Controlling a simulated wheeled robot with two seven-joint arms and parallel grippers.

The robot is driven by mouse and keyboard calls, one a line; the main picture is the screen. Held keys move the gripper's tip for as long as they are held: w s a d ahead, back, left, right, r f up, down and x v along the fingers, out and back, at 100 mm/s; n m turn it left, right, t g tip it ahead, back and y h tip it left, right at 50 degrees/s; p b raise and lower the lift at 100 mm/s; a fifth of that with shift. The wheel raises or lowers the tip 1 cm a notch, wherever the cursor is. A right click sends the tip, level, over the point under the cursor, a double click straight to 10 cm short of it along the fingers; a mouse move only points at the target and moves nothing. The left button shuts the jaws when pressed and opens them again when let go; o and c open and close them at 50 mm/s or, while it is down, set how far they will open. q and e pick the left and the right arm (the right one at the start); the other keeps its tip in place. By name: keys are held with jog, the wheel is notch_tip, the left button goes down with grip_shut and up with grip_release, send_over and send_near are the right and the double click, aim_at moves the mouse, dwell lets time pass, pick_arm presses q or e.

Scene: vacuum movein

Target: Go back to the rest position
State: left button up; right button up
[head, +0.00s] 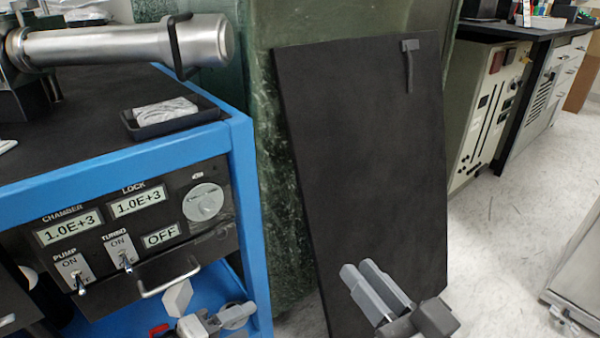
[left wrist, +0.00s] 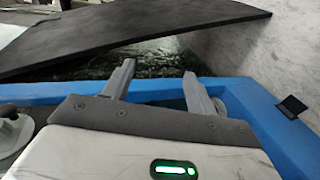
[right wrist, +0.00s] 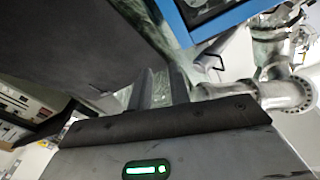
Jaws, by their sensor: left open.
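My left gripper (head: 208,306) is low at the bottom of the head view, in front of the blue frame and under the panel handle. Its fingers are wide apart and empty; they also show in the left wrist view (left wrist: 158,88), over the blue frame edge. My right gripper (head: 376,285) is in front of the lower part of the leaning black board. Its two fingers are parallel with a narrow gap. The right wrist view (right wrist: 161,88) shows background between them and nothing held.
The blue bench (head: 243,180) carries a control panel with switches and a handle (head: 168,283). A small black tray (head: 172,122) and a steel tube (head: 120,45) are on top. The black board (head: 365,160) leans against a green marbled block (head: 270,150). Free floor (head: 500,240) lies right.

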pick_arm(q)
jog(key=s+d+r+m, duration=0.1)
jog(key=d+r+m, duration=0.5)
jog(key=r+m, duration=0.3)
jog(key=s+a+r+m+y+p, duration=0.1)
jog(key=s+a+r+y+p, duration=0.2)
jog(key=r+p, duration=0.6)
jog(key=s+a+r+y+p, duration=0.3)
jog(key=r+p, duration=0.6)
jog(key=p, duration=1.4)
jog(key=shift+s+a+m+t+y, duration=0.35)
jog(key=shift+s+a, duration=0.5)
jog(key=shift+s, duration=0.35)
pick_arm(e)
jog(key=s+d+r+g+h, duration=0.4)
jog(key=d+r+g+h, duration=0.1)
jog(key=d+r+h, duration=0.1)
jog(key=shift+d+r+g+h, duration=0.3)
jog(key=shift+d+r+h, duration=0.05)
jog(key=shift+d+h, duration=0.1)
